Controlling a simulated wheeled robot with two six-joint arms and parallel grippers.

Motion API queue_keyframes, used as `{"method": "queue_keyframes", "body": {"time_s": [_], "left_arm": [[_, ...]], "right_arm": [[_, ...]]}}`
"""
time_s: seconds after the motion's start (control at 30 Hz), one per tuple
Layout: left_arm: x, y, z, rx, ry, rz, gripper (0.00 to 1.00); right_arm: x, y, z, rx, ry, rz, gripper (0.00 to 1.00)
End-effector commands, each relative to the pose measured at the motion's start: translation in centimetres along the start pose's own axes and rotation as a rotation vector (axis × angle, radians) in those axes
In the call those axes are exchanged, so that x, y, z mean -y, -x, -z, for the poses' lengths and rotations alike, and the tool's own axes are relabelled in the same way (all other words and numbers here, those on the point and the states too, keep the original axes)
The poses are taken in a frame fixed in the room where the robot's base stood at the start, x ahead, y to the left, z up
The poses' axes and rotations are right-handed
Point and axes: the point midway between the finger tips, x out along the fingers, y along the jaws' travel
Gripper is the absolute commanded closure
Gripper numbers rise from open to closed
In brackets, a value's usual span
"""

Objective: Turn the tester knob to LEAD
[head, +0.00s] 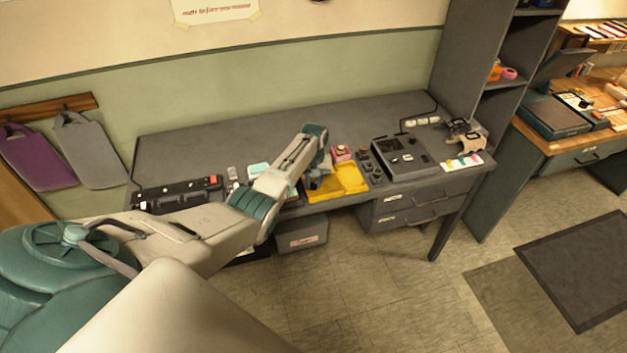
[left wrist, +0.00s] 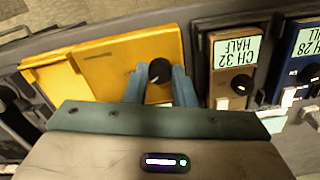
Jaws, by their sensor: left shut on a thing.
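The yellow tester (head: 350,178) lies on the grey workbench, near the front edge. In the left wrist view the yellow tester (left wrist: 118,62) fills the upper middle, with a round black knob (left wrist: 160,70) on its face. My left gripper (left wrist: 160,82) has a blue-grey finger on either side of the knob and is shut on it. In the head view my left gripper (head: 315,183) is over the tester's left part, and the arm hides the knob there. I cannot read any LEAD mark or the pointer direction. My right gripper is not in view.
Boxes labelled CH 32 (left wrist: 232,75) and CH 28 (left wrist: 303,70) stand beside the tester in the left wrist view. A dark grey device (head: 405,158) is to its right on the workbench (head: 270,130). A black case (head: 178,193) is at left.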

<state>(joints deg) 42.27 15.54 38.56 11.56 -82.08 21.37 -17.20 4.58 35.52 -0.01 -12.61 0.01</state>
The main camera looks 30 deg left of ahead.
Motion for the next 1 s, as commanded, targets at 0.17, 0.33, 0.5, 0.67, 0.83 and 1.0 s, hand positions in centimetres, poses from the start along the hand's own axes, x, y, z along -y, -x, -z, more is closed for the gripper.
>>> {"method": "queue_keyframes", "body": {"time_s": [0.17,0.33,0.5,0.67,0.83,1.0], "left_arm": [[-0.04,0.12,0.04,-0.001,-0.16,-0.001,1.0],[-0.04,0.11,0.05,-0.001,-0.297,0.0,1.0],[-0.03,0.1,0.05,-0.002,-0.402,0.0,1.0],[-0.03,0.08,0.06,-0.002,-0.47,0.0,1.0],[-0.03,0.08,0.06,-0.002,-0.509,0.0,1.0],[-0.03,0.07,0.07,-0.002,-0.523,0.0,1.0]], "right_arm": [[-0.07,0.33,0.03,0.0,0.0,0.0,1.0],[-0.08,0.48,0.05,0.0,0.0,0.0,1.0],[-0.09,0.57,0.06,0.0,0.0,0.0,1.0],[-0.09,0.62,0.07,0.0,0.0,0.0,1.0],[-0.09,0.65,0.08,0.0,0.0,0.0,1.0],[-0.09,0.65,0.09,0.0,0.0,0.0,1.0]]}}
